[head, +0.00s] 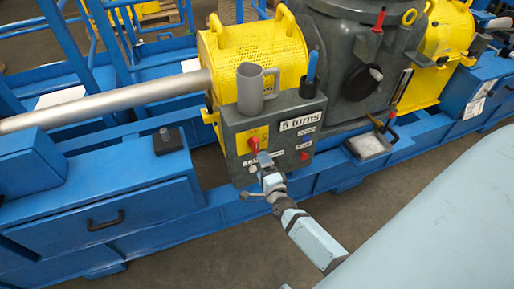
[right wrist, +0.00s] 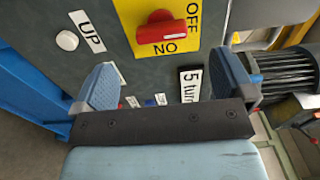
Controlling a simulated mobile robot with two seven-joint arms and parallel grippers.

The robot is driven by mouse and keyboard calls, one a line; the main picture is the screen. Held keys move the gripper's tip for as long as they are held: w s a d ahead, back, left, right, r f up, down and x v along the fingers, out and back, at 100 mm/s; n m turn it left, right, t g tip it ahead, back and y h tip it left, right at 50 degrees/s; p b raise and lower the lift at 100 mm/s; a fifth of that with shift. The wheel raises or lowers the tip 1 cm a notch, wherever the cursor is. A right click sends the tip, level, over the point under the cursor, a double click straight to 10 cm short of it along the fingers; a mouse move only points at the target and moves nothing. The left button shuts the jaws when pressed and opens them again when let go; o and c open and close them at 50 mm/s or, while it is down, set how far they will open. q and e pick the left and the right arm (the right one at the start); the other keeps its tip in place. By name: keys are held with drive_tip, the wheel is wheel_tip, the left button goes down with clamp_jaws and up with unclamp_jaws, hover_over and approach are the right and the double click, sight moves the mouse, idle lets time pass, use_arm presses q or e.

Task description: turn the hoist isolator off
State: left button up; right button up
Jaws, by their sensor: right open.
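The hoist isolator is a red knob (head: 254,143) on a yellow plate, on the front of the grey control box (head: 234,165). In the right wrist view the red knob (right wrist: 161,30) lies across the plate between the OFF and ON words, with a white mark along its bar. I cannot tell which word it points to. My right gripper (head: 264,160) is just in front of the box, below the knob. In the wrist view its two blue fingers (right wrist: 166,84) are wide apart with nothing between them, and the knob is beyond them. My left gripper is out of view.
A grey mug (head: 250,97) and a blue-handled tool (head: 311,67) stand on the box top. A white button (right wrist: 67,40) sits beside the UP label (right wrist: 88,32), and a "5 turns" label (head: 297,122) is close by. Blue frame rails (head: 130,200) run below.

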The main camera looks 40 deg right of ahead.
drive_tip(key=shift+v, duration=2.2)
